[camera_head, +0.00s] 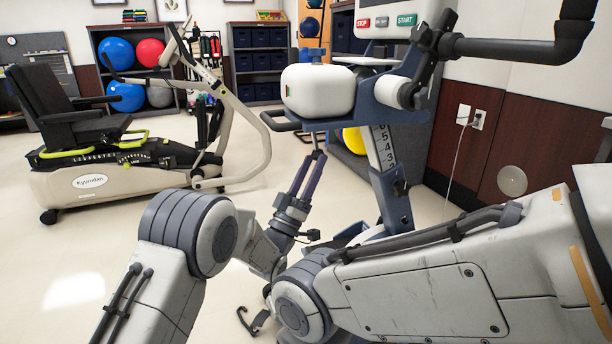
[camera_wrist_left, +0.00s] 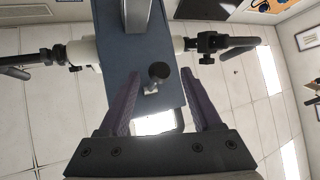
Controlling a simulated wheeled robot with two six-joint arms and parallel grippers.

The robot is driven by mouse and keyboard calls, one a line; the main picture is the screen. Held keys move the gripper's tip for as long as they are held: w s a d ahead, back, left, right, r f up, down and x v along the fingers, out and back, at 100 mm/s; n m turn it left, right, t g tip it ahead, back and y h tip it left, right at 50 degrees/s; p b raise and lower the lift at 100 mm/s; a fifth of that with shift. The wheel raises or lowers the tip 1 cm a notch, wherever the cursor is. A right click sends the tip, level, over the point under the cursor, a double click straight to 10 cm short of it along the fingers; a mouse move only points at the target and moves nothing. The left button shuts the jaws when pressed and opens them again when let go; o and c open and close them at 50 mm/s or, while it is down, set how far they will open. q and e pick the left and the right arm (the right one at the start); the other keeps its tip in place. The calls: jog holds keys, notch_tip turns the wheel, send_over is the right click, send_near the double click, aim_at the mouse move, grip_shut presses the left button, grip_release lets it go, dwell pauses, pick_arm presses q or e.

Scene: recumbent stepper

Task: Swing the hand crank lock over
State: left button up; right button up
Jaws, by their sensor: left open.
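The exercise machine has a white crank housing (camera_head: 318,90) on a blue column (camera_head: 388,165). In the left wrist view, a small lever with a round dark knob (camera_wrist_left: 158,71) and a silver stem sits against the blue panel (camera_wrist_left: 150,45). It looks like the hand crank lock. My left gripper (camera_head: 312,163) points up below the crank housing. In the left wrist view its two purple fingers (camera_wrist_left: 160,73) are open on either side of the knob, with visible gaps. I cannot tell the depth between fingertips and knob. My right arm crosses the lower right; its gripper does not show clearly.
Dark crank handles (camera_head: 520,48) reach out from the machine. A second machine with a seat (camera_head: 95,180) stands at the left. Shelves with exercise balls (camera_head: 117,53) line the back. Open floor (camera_head: 110,250) lies at the lower left.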

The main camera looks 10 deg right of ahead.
pick_arm(q)
jog(key=v, duration=0.4)
jog(key=shift+p, duration=0.3)
